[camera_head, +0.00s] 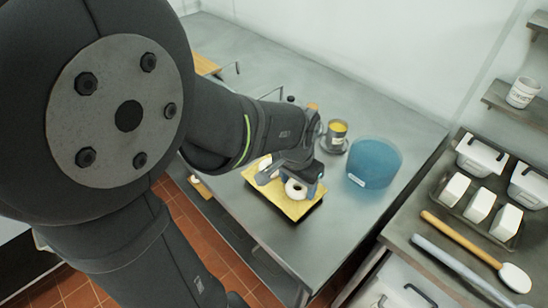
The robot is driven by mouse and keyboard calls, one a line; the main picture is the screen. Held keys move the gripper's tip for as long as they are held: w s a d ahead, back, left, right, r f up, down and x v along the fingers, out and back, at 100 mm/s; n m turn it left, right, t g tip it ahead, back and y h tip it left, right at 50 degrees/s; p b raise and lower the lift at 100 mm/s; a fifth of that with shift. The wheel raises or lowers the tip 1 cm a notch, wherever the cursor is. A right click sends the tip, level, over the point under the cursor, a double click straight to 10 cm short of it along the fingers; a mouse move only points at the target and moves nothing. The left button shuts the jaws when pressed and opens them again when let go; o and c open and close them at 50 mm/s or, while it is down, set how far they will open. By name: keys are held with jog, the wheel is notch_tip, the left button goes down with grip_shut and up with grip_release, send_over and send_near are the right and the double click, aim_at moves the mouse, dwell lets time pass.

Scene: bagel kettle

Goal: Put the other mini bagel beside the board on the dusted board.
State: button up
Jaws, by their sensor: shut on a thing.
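The board (296,211) is a yellow slab with a dark edge on the steel table, near its front edge. My gripper (298,187) is over the board and shut on a pale, ring-shaped mini bagel (296,190). The bagel is low over the board; I cannot tell whether it touches the surface. My gripper and arm cover the back of the board, so any other bagel there is hidden. A small pale patch shows at the board's left, too small to identify.
A blue translucent tub (374,164) and a metal cup with yellow contents (337,134) stand right of and behind the board. A right-hand counter holds white containers (482,156), white blocks (480,206) and a wooden-handled paddle (462,235). The table's front right is clear.

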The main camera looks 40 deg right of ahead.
aim_at(294, 190)
jog(key=shift+f, duration=0.15)
jog(key=o, duration=1)
jog(key=shift+c, duration=0.2)
notch_tip(294, 190, up, 12)
jog(key=a, duration=0.1)
jog(key=shift+s+a, duration=0.15)
jog(key=shift+a, duration=0.1)
jog(key=f, duration=0.4)
jog(key=d+f, duration=0.1)
jog(key=f, duration=0.7)
jog(key=shift+d+f, duration=0.1)
jog(key=shift+d, duration=0.1)
notch_tip(294, 190, up, 4)
jog(key=shift+d+f, duration=0.1)
jog(key=shift+f, duration=0.15)
jog(key=shift+r, duration=0.4)
